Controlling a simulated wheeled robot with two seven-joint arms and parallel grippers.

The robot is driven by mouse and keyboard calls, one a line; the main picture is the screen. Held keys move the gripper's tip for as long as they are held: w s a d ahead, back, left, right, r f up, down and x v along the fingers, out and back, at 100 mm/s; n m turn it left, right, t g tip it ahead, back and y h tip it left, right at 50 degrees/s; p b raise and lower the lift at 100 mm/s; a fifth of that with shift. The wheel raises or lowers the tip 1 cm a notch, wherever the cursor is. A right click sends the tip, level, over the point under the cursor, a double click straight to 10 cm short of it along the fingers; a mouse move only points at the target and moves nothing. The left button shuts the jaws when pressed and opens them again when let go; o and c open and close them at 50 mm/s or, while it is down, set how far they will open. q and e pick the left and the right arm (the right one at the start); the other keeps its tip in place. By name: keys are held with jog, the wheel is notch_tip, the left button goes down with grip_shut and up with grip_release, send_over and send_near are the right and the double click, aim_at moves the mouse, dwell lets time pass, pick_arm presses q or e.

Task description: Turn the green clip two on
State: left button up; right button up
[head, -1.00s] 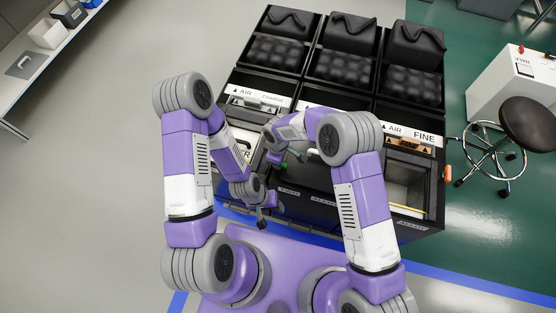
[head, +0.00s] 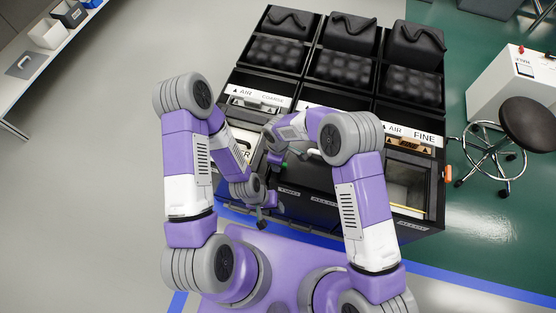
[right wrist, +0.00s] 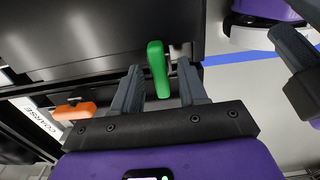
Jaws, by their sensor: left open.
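A green clip (right wrist: 158,70) stands out from the dark cabinet front in the right wrist view. In the head view only a small bit of green (head: 284,165) shows beside my right gripper (head: 277,158). In the right wrist view the right gripper (right wrist: 160,76) is open, with one finger on each side of the clip and a gap at both sides. My left gripper (head: 262,223) is open and empty in front of the left cabinet; its fingers also show in the right wrist view (right wrist: 296,58).
An orange clip (right wrist: 75,110) sits near the COARSE label (right wrist: 42,122). The row of black cabinets (head: 330,65) fills the space ahead. A stool (head: 528,125) and a white desk (head: 515,85) stand right. The grey floor at left is clear.

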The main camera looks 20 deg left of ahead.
notch_tip(320, 180, up, 8)
jog(key=shift+f+p, duration=0.2)
jog(key=shift+p, duration=1.05)
jog(key=shift+s+d+f, duration=0.1)
jog(key=shift+d+f, duration=0.1)
jog(key=shift+d, duration=0.1)
jog(key=s+d+f+m+y+p, duration=0.2)
jog(key=s+d+m, duration=0.5)
jog(key=d+m, duration=0.3)
jog(key=s+d+f+m+y+p, duration=0.2)
jog(key=s+d+m, duration=0.6)
jog(key=d+m, duration=0.2)
jog(key=shift+s+d+f+m+t, duration=0.3)
jog(key=shift+d+f, duration=0.1)
jog(key=shift+d, duration=0.1)
